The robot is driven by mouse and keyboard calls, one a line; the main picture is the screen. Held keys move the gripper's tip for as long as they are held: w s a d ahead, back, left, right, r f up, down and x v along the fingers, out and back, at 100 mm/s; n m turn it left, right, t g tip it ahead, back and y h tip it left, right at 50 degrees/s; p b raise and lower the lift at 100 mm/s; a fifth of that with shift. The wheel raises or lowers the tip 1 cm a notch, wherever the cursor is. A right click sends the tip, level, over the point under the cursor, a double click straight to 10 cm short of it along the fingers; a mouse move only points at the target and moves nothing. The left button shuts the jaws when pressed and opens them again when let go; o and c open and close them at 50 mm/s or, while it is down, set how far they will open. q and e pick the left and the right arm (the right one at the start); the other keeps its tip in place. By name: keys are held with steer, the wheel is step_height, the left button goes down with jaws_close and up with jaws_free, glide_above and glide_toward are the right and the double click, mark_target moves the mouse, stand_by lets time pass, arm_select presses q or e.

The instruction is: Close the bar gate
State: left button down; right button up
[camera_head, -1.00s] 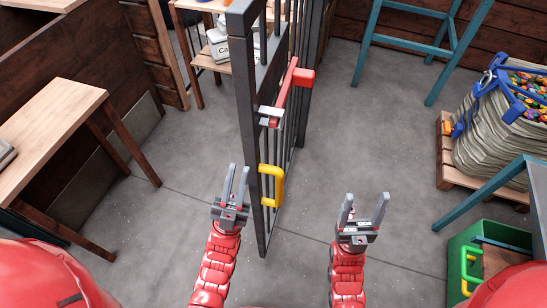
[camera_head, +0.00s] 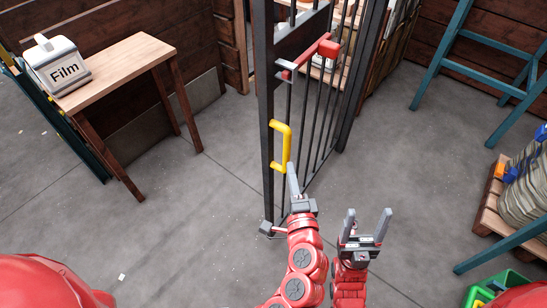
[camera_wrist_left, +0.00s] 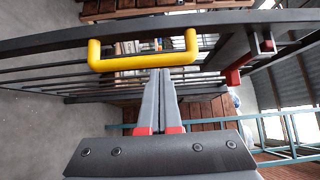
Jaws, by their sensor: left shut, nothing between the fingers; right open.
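The dark bar gate (camera_head: 265,100) stands upright at an angle in front of me, its near upright to the left and its bars running back to the right. A yellow handle (camera_head: 285,130) is fixed at its near upright. A red latch piece (camera_head: 327,48) sits higher on it. My left gripper (camera_head: 291,168) is shut and empty, at the handle's lower end. In the left wrist view, its closed fingers (camera_wrist_left: 159,75) point at the yellow handle (camera_wrist_left: 143,62); whether they touch it I cannot tell. My right gripper (camera_head: 367,222) is open and empty, right of the gate.
A teal frame (camera_head: 470,60) and a pallet (camera_head: 490,210) with sacks are at the right. Grey floor is clear on both sides of the gate.

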arm_select(q)
steer(key=w+a+y+p, duration=0.1)
steer(key=w+a, duration=0.3)
steer(key=w, duration=0.4)
steer(key=shift+w+r+n, duration=0.2)
steer(key=shift+w+n, duration=0.2)
